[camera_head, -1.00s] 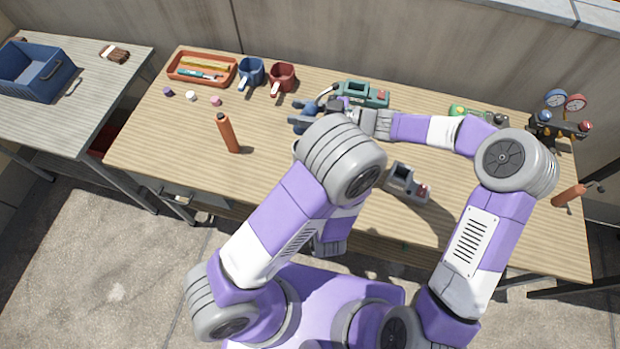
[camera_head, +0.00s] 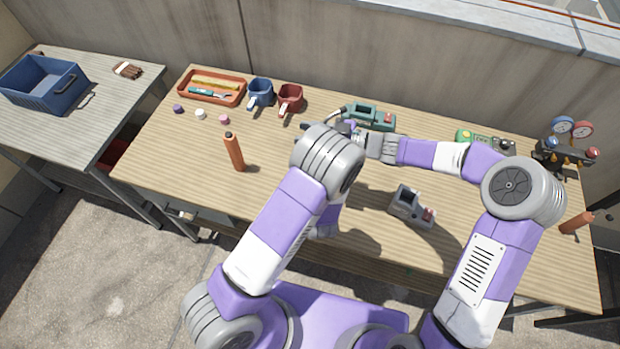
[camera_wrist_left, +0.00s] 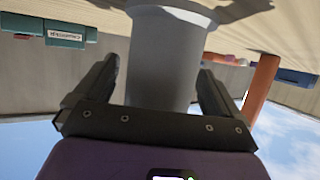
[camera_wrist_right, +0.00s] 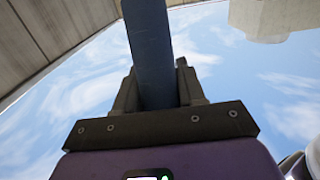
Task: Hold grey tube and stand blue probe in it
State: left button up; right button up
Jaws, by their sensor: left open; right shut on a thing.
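The grey tube (camera_wrist_left: 168,60) stands between the fingers of my left gripper (camera_wrist_left: 157,80) in the left wrist view. The fingers are open, with a gap showing on both sides of the tube. My right gripper (camera_wrist_right: 157,88) is shut on the blue probe (camera_wrist_right: 149,45), which extends beyond the fingers in the right wrist view. In the head view my right gripper (camera_head: 350,131) is above the back middle of the table, partly behind my left arm. My left arm hides the tube and left gripper there.
On the table (camera_head: 180,150) are an orange cylinder (camera_head: 235,153), a grey device (camera_head: 409,206), a green-grey instrument (camera_head: 370,116), a blue mug (camera_head: 260,92), a red mug (camera_head: 290,98) and an orange tray (camera_head: 240,95). Gauges (camera_head: 562,128) stand at right. The front left is clear.

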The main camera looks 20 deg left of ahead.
pick_arm(q)
jog(key=c, duration=1.1)
pick_arm(e)
jog(key=f+h, duration=0.1)
jog(key=a+f, duration=0.1)
jog(key=f+h, duration=0.1)
jog(key=f, duration=0.1)
jog(key=shift+w+a+g+h, duration=0.2)
jog(key=shift+a+g+h, duration=0.1)
jog(key=shift+a, duration=0.1)
jog(key=shift+w+f+h, duration=0.3)
jog(key=shift+f+h, duration=0.4)
jog(key=shift+f, duration=0.1)
